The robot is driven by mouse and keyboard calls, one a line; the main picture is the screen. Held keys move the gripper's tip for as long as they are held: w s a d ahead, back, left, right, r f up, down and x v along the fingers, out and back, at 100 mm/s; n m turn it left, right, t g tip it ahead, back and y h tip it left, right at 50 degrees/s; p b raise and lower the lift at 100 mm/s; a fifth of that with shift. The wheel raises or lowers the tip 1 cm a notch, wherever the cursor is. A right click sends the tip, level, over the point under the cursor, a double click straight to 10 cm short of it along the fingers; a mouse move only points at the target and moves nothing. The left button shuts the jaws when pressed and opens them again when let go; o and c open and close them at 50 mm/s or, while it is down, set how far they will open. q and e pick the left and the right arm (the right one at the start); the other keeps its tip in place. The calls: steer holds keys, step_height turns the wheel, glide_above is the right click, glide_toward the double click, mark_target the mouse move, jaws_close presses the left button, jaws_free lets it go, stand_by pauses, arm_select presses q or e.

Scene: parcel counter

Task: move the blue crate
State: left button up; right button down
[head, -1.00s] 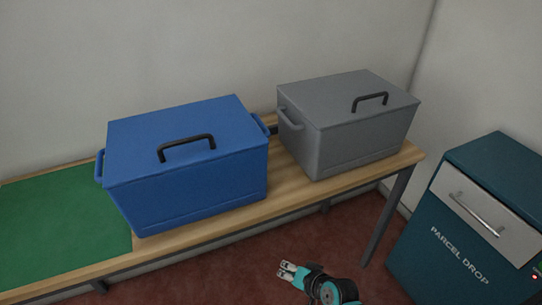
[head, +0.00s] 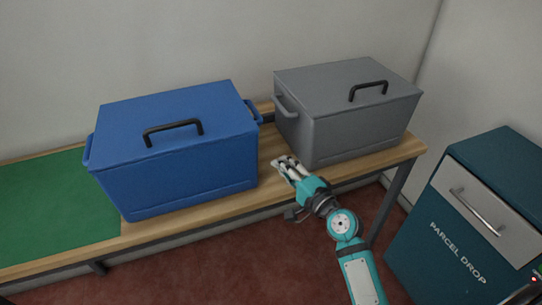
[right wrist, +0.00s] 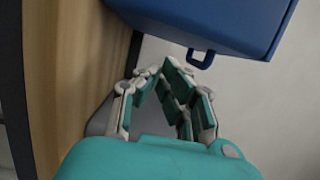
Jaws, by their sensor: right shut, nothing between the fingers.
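The blue crate (head: 180,182) sits on the wooden table with its lid on. It has a black top handle (head: 173,128) and a blue handle at each end; the right end handle (head: 254,110) faces the gap beside the grey crate. My right gripper (head: 281,162) is shut and empty over the table, right of the blue crate and apart from it. In the right wrist view the blue crate (right wrist: 225,22) and its end handle (right wrist: 200,60) show beyond the fingertips (right wrist: 163,72). My left gripper is not in view.
A grey crate (head: 350,125) stands close to the right of my right gripper. A green mat (head: 45,210) lies left of the blue crate, bare where visible. The table's front edge (head: 190,222) runs below. A teal parcel drop box (head: 470,230) stands at the right.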

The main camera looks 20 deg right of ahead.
steer(key=x, duration=0.9)
steer(key=shift+w+a+f, duration=0.1)
steer(key=shift+w+a, duration=0.05)
